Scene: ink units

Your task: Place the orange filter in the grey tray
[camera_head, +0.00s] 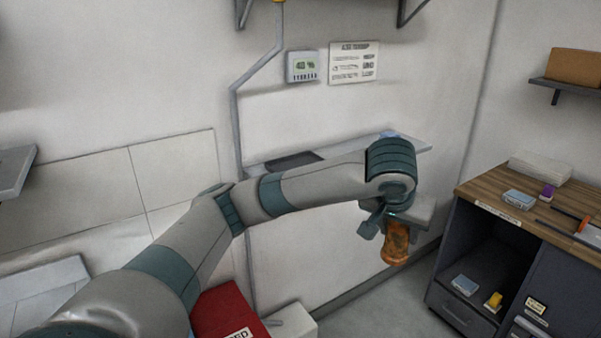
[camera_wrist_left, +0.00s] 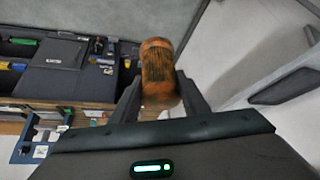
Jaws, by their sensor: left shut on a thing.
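The orange filter (camera_head: 395,245) is a short ribbed orange-brown cylinder. My left gripper (camera_head: 393,222) is shut on it and holds it in the air, in front of the wall and left of the wooden-topped cabinet. In the left wrist view the filter (camera_wrist_left: 158,62) stands out between the two fingers of the left gripper (camera_wrist_left: 161,95). A flat dark grey piece (camera_head: 295,160), perhaps the grey tray, lies on the wall shelf behind my left arm; I cannot tell for sure. My right gripper is not in view.
The narrow wall shelf (camera_head: 420,146) runs behind my arm, with a small blue item on it. The wooden-topped cabinet (camera_head: 490,190) at right holds small boxes and a white stack. A red box (camera_head: 222,312) stands below my arm. Floor shows left of the cabinet.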

